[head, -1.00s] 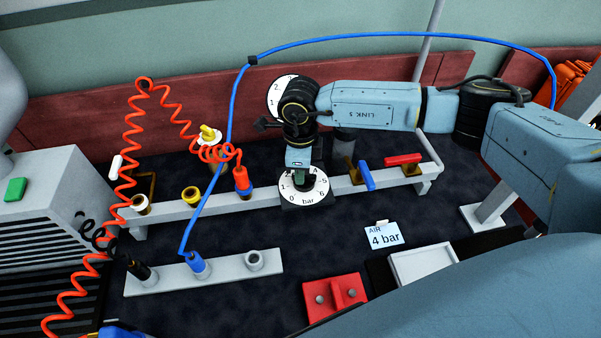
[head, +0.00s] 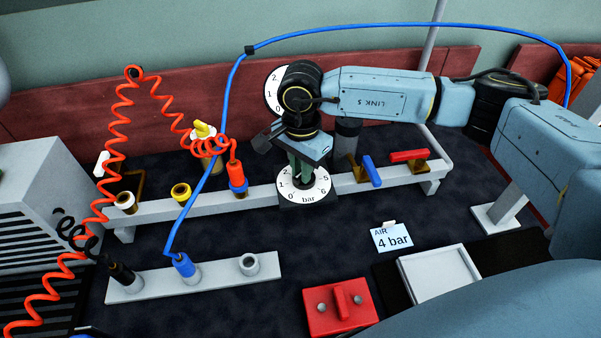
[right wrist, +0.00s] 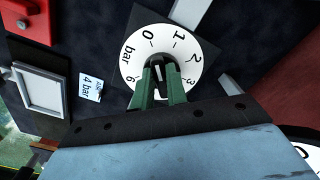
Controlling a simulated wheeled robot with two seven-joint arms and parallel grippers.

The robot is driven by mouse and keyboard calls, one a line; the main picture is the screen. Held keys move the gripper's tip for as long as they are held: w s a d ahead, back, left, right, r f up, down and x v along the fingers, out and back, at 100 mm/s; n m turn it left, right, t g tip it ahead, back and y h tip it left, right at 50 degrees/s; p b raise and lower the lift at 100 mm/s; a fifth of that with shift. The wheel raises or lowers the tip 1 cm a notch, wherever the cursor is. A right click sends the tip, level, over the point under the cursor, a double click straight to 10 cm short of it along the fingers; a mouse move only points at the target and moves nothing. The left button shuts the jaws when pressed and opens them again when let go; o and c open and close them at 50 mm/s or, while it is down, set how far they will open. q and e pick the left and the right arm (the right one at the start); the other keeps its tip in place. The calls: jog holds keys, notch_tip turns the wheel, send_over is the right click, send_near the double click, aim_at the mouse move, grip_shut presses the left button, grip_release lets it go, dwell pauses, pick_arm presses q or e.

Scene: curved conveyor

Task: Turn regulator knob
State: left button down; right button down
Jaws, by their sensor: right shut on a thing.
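The regulator's white dial (head: 304,198) with numbers and "bar" stands on the grey rail in the head view. It fills the upper middle of the right wrist view (right wrist: 136,68). My right gripper (head: 302,176) points down onto it. In the right wrist view its green fingers (right wrist: 160,76) are shut on the dark knob (right wrist: 157,70) at the dial's centre. The knob's pointer is mostly hidden between the fingers, so its reading is unclear. A card (head: 392,238) reads "AIR 4 bar". My left gripper is not in view.
Blue (head: 371,171) and red (head: 408,156) valve handles stand right of the dial. A red coiled hose (head: 113,135) and a blue hose (head: 232,95) hang at the left and over the bench. A white tray (head: 472,262) and red block (head: 340,304) lie in front.

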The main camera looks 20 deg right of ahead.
jog(key=shift+f+n, duration=0.1)
jog(key=shift+n, duration=0.4)
jog(key=shift+n+b, duration=0.4)
jog(key=shift+b, duration=0.1)
jog(key=n+b, duration=0.1)
jog(key=n, duration=0.1)
jog(key=shift+s+d+n+b, duration=0.1)
jog(key=shift+n+b, duration=0.2)
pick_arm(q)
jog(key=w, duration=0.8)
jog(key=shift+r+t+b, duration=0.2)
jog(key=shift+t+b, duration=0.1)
pick_arm(e)
jog(key=shift+n, duration=0.6)
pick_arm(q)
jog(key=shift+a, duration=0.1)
pick_arm(e)
jog(key=c, duration=1.4)
grip_release()
jog(key=shift+r, duration=0.2)
